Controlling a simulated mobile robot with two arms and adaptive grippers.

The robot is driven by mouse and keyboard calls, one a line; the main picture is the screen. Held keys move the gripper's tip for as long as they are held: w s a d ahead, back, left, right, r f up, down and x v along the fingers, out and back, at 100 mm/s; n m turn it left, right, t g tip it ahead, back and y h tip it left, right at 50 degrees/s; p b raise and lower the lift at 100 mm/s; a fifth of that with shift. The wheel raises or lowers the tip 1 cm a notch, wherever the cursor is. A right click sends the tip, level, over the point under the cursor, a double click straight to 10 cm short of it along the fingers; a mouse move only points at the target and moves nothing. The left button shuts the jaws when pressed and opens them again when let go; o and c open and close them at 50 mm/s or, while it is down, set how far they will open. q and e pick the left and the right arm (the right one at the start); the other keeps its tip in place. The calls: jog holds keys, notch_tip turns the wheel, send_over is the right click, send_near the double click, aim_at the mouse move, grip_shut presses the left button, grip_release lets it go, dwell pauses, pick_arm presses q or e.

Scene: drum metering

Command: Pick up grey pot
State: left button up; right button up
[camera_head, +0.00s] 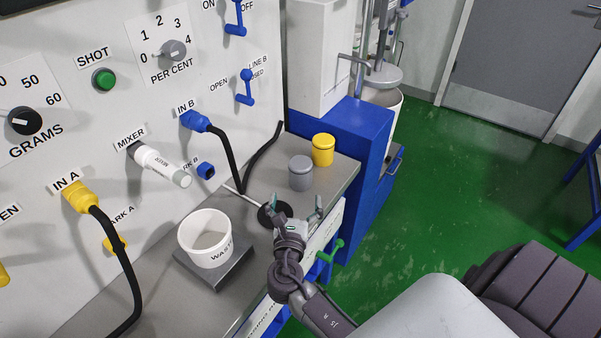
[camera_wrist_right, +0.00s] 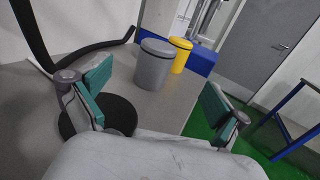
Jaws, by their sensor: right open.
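The grey pot (camera_head: 300,174) is a small lidded cylinder standing upright on the grey counter, just left of a yellow pot (camera_head: 322,150). My right gripper (camera_head: 296,205) is open and empty, a short way in front of the grey pot at the counter's front edge. In the right wrist view the grey pot (camera_wrist_right: 154,65) stands ahead between the open fingers (camera_wrist_right: 160,100), left of centre, with a clear gap to them. The yellow pot (camera_wrist_right: 181,55) is behind it to the right. My left gripper is not in view.
A black round disc (camera_head: 266,216) lies on the counter beside my right gripper. A white waste bucket (camera_head: 206,238) stands to the left. Black hoses hang from the wall panel (camera_head: 90,60). A blue cabinet (camera_head: 355,130) borders the counter on the right.

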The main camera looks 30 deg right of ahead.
aim_at(299, 172)
jog(key=x, duration=0.6)
jog(key=p+x, duration=0.1)
jog(key=x, duration=0.5)
jog(key=shift+w+f, duration=0.1)
jog(key=shift+f, duration=0.15)
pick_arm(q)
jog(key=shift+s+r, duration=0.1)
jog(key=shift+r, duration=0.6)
pick_arm(e)
jog(key=shift+a, duration=0.1)
jog(key=c, duration=1.4)
jog(key=shift+r, duration=0.1)
